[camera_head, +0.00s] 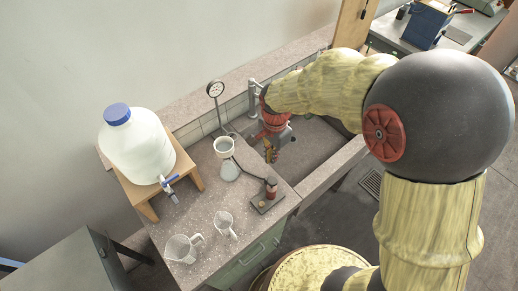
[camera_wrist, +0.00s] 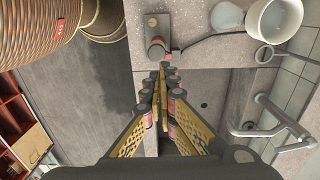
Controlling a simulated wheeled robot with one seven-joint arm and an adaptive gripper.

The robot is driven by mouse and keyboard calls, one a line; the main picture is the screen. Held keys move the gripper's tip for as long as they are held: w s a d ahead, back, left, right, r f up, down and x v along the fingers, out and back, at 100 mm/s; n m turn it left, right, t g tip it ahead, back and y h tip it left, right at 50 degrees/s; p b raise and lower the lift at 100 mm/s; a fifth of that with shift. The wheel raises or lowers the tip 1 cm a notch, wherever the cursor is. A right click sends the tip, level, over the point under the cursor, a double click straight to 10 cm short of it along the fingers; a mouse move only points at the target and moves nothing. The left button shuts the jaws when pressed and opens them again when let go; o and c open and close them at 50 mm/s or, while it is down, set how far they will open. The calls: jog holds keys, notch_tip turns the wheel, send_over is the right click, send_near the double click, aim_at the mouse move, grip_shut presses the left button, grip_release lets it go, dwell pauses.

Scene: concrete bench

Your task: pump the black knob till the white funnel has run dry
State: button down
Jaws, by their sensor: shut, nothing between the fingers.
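The hand pump (camera_head: 270,190) stands on a dark base plate at the bench's front right, with a black knob on top of a reddish body. In the wrist view the pump (camera_wrist: 157,42) is just beyond my fingertips. The white funnel (camera_head: 224,146) sits on a clear flask (camera_head: 229,171) behind and left of the pump; the funnel also shows in the wrist view (camera_wrist: 273,20). I cannot tell how much liquid it holds. My gripper (camera_head: 271,155) is shut and empty, behind the pump and apart from it; its tips meet in the wrist view (camera_wrist: 164,68).
A white jug (camera_head: 137,145) with a blue cap and tap stands on a wooden stand (camera_head: 155,180). Two clear beakers (camera_head: 182,248) are at the front. A dark hose (camera_wrist: 210,37) runs from the pump. A sink lies right.

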aim_at(271, 180)
jog(key=shift+r, duration=0.45)
notch_tip(271, 180, down, 14)
jog(key=shift+f, duration=0.1)
dwell(0.4)
jog(key=shift+b, duration=0.3)
notch_tip(271, 180, down, 4)
jog(key=shift+f+b, duration=0.1)
jog(key=shift+b, duration=1.15)
